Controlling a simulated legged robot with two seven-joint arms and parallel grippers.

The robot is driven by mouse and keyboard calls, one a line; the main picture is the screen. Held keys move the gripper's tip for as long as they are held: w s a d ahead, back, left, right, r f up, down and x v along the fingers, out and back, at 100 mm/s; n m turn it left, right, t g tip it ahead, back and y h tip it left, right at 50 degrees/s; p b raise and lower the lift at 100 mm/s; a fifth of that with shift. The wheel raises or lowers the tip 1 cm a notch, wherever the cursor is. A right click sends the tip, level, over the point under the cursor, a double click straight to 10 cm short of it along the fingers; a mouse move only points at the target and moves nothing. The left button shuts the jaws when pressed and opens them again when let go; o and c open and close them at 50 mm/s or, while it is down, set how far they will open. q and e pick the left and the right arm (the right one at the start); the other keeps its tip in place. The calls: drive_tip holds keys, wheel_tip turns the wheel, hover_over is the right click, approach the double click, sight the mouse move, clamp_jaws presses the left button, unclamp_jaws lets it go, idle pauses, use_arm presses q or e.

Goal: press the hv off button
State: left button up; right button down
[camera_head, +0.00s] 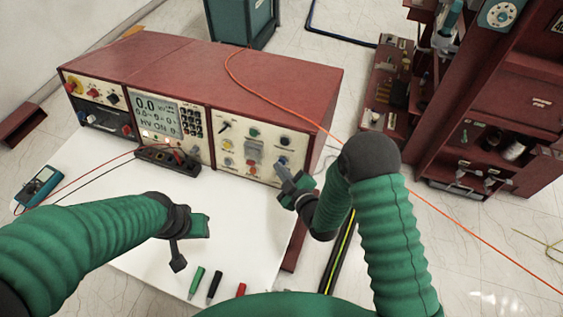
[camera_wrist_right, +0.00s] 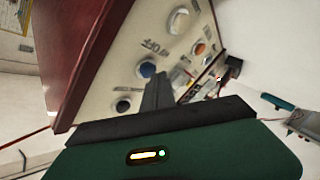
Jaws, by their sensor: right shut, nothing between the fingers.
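The red-cased control console (camera_head: 215,73) has a cream right panel with several buttons and knobs. A blue button (camera_wrist_right: 147,68) sits on this panel beside lettering that reads OFF; in the head view it shows as a small blue spot (camera_head: 283,160). My right gripper (camera_head: 282,172) is shut and empty, its fingers pointing at the panel near the blue button. In the right wrist view its fingertips (camera_wrist_right: 163,77) appear just beside the button; I cannot tell whether they touch it. My left gripper (camera_head: 186,243) hangs over the white tabletop, away from the console.
A black terminal block (camera_head: 167,158) with leads and a blue multimeter (camera_head: 38,185) lie on the white table (camera_head: 240,235). Coloured markers (camera_head: 214,284) lie at its front. An orange cable (camera_head: 285,112) crosses the console top.

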drive_tip(key=shift+w+d, duration=0.15)
drive_tip(key=shift+w, duration=0.15)
drive_tip(key=shift+s, duration=0.1)
idle(0.4)
drive_tip(key=shift+s+a+r, duration=0.15)
drive_tip(key=shift+s+a, duration=0.15)
drive_tip(key=shift+s, duration=0.45)
drive_tip(key=s, duration=0.1)
drive_tip(key=s+a, duration=0.1)
drive_tip(key=s, duration=0.1)
drive_tip(key=s+r, duration=0.1)
drive_tip(key=shift+s+a+r+p, duration=0.1)
drive_tip(key=shift+s+a+p, duration=0.15)
drive_tip(key=shift+a+p, duration=0.15)
drive_tip(key=shift+a, duration=0.1)
idle(0.9)
